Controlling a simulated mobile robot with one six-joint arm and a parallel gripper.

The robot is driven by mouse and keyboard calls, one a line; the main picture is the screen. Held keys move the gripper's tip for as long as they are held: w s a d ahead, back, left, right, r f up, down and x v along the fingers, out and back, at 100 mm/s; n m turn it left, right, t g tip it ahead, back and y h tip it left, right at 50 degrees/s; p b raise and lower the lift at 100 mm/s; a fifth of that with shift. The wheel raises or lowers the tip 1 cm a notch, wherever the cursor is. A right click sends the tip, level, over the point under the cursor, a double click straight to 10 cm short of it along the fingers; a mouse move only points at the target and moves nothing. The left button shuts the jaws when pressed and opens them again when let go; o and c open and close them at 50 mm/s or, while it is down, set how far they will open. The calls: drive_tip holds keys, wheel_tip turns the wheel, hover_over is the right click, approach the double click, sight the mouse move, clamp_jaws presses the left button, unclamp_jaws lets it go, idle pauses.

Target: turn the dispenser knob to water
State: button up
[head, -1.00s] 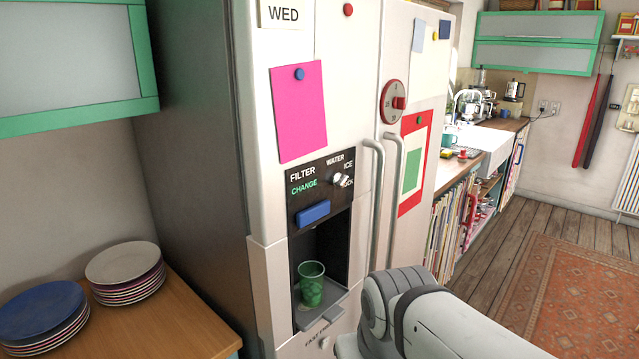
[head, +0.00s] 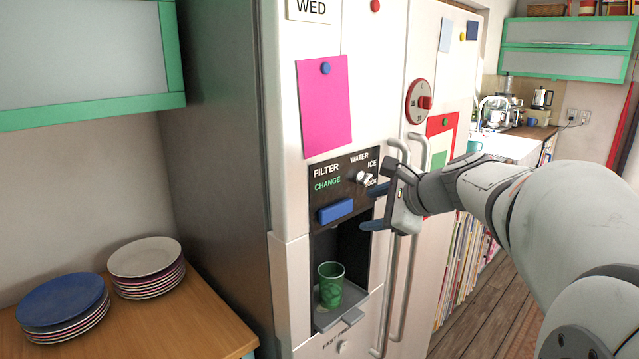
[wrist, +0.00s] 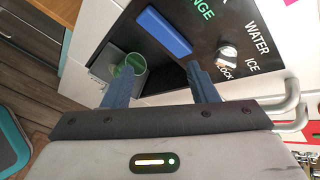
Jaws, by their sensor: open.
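The dispenser knob (head: 363,178) is a small silvery knob on the fridge's black dispenser panel (head: 335,172). The labels WATER, ICE and LOCK stand around it. In the wrist view the knob (wrist: 228,54) is up and to the right of my fingers, close to LOCK; I cannot tell exactly where it points. My gripper (head: 375,207) is open and empty in front of the panel, just right of and below the knob in the head view. Its two blue fingers (wrist: 160,88) point toward the dispenser and appear apart from the knob.
A green cup (head: 331,285) stands on the dispenser tray (head: 352,316) below a blue paddle (head: 336,210). Long vertical door handles (head: 393,290) are beside my gripper. Stacked plates (head: 148,258) sit on the wooden counter at left.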

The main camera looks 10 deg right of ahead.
sight(367, 178)
drive_tip(key=w+d+r+m+t, duration=0.3)
drive_tip(key=w+d+r+m, duration=0.1)
drive_tip(key=w+d+m, duration=0.1)
drive_tip(key=p+x, duration=0.1)
drive_tip(key=x, duration=0.6)
drive_tip(key=shift+w+a, duration=0.15)
drive_tip(key=shift+w, duration=0.1)
drive_tip(key=c, duration=1)
